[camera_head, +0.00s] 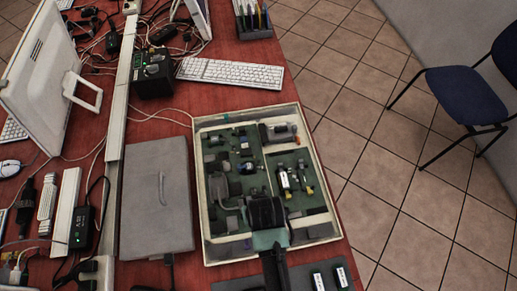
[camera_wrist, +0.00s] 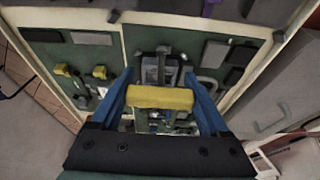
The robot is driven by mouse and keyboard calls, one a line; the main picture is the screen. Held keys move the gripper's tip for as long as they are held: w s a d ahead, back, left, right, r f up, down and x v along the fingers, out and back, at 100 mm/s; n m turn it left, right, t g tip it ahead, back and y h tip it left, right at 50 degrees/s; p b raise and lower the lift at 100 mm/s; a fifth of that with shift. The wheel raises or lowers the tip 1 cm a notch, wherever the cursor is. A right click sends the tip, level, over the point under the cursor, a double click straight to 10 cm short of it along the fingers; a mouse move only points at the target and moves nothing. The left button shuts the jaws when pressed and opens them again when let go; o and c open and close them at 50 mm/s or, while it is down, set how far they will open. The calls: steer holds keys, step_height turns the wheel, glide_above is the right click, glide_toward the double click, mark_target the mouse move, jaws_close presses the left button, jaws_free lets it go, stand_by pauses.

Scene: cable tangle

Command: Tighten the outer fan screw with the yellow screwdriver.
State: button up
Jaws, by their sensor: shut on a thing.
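My gripper (camera_wrist: 160,100) is shut on a yellow piece (camera_wrist: 160,97) that spans between its two blue fingers in the wrist view. It looks like the yellow screwdriver's handle end; its shaft and tip are hidden. In the head view my gripper (camera_head: 266,213) is over the front part of the open case (camera_head: 206,243), and the screwdriver cannot be made out there. A grey-framed part (camera_wrist: 159,68) shows just beyond the yellow piece. I cannot tell whether it is the fan. The outer fan screw is not discernible, nor any contact with it.
The case holds a green board (camera_head: 257,176) with several dark parts and two yellow-marked parts (camera_head: 284,183) at right. A closed grey box (camera_head: 150,225) stands left of it. A keyboard (camera_head: 230,74) lies behind. Cables clutter the left; tiled floor (camera_head: 395,170) lies right.

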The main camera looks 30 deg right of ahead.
steer(key=shift+f, duration=0.55)
stand_by(0.7)
steer(key=shift+r+m, duration=0.1)
steer(key=shift+m, duration=0.2)
steer(key=shift+m+h+p, duration=0.3)
steer(key=shift+m+p, duration=0.25)
steer(key=shift+m, duration=0.55)
steer(key=shift+s+d+m+g+h+p, duration=0.1)
steer(key=shift+m+g+h+p, duration=0.15)
steer(key=shift+m, duration=0.6)
steer(key=shift+d+m+g+h+p, duration=0.15)
steer(key=shift+m+g, duration=0.1)
steer(key=shift+m, duration=0.6)
steer(key=shift+a, duration=0.1)
